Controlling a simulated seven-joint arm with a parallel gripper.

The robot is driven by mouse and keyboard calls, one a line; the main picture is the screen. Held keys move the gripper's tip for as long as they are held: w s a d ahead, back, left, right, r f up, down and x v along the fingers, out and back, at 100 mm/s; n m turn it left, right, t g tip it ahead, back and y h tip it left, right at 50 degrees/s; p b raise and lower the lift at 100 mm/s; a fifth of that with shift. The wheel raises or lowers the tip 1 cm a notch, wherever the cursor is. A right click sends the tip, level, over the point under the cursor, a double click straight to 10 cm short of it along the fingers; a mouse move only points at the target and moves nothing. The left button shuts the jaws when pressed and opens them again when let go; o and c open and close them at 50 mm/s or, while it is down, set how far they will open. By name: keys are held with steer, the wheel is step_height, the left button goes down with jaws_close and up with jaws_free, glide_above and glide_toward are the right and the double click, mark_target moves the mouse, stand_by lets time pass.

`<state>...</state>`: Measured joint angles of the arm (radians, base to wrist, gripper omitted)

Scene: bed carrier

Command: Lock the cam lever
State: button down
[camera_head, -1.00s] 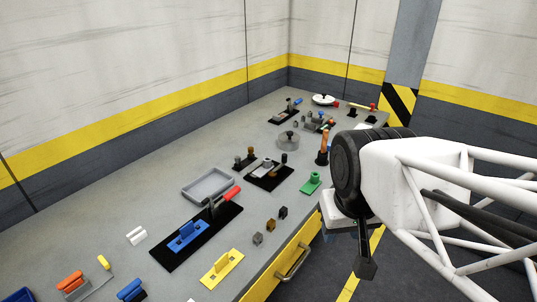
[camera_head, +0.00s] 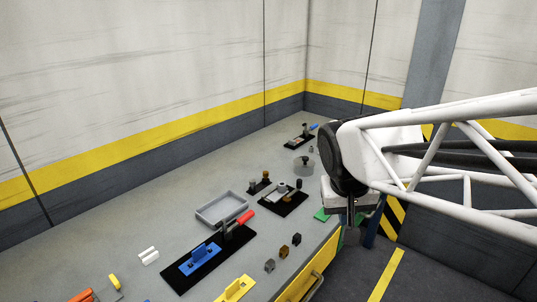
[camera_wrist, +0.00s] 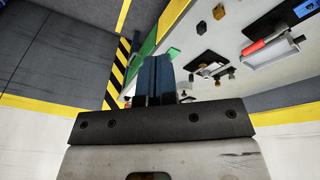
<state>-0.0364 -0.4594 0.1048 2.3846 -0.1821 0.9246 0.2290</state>
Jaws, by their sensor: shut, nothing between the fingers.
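A red-handled lever (camera_head: 244,218) stands on a long black plate (camera_head: 186,283) with a blue block (camera_head: 201,257). A smaller blue-handled device (camera_head: 304,134) sits on a black plate at the back. I cannot tell which of these is the cam lever. My gripper (camera_head: 350,238) hangs at the table's right edge near a green block (camera_head: 321,215), apart from both levers. In the wrist view my gripper (camera_wrist: 162,62) shows its dark blue fingers together and empty. The red handle also shows in the wrist view (camera_wrist: 253,47), at upper right.
A grey tray (camera_head: 208,221) and a black plate with knobs (camera_head: 295,207) lie mid-table. A round grey lidded piece (camera_head: 302,167) is farther back. Small blocks (camera_head: 283,251) stand near the front edge. A yellow drawer (camera_head: 296,289) is below. The arm hides the far right table.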

steer(key=w+a+f+h, duration=0.1)
steer(key=w+f, duration=0.3)
steer(key=w, duration=1)
steer(key=w+a+f+m+t+h, duration=0.1)
steer(key=w+a+f, duration=0.3)
steer(key=w, duration=1)
steer(key=w+a+f+m+h, duration=0.1)
steer(key=w+f, duration=0.5)
steer(key=w, duration=0.8)
steer(key=shift+w+a+t+h, duration=0.3)
steer(key=shift+a+h, duration=0.6)
steer(key=shift+a, duration=0.3)
steer(key=shift+x, duration=4.95)
steer(key=shift+s, duration=0.15)
